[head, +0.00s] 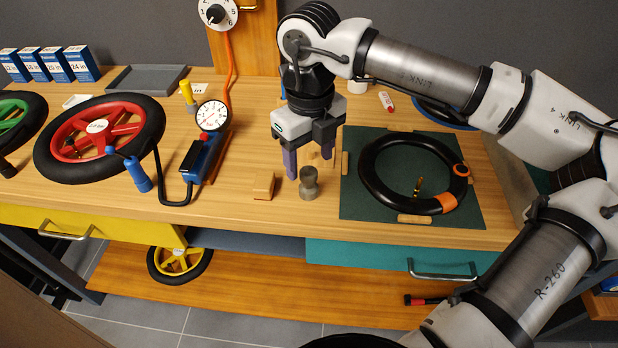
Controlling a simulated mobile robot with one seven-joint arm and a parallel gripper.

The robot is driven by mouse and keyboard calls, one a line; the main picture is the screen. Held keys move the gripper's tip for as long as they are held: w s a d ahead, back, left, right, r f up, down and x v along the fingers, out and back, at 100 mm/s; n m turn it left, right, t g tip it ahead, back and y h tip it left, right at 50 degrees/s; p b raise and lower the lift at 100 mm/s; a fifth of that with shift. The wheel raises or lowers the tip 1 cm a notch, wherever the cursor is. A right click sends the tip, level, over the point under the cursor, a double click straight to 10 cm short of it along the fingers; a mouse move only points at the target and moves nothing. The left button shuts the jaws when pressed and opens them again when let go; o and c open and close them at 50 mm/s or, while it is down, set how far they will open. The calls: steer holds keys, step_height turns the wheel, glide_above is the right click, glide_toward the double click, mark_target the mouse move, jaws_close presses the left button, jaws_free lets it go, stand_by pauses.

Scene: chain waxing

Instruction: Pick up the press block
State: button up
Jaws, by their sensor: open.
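A small tan wooden block (263,185) lies on the workbench left of my gripper; it looks like the press block, though no label shows. A grey waisted cylinder (309,184) stands upright just below and in front of my gripper. The wooden block is apart from the fingers. A small pale piece behind the fingers is partly hidden.
A black tire (371,191) lies on a green mat (357,208) at right, with small wooden blocks around it. A pump with a gauge (212,116) and a red wheel (100,125) lie at left. Bare bench (230,206) surrounds the tan block.

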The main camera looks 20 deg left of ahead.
mark_target(308, 170)
steer(key=shift+a+f+p, duration=0.1)
steer(key=shift+f+p, duration=0.95)
steer(key=shift+f, duration=2.15)
steer(key=shift+c, duration=0.3)
steer(key=c, duration=1)
steer(key=shift+r, duration=0.15)
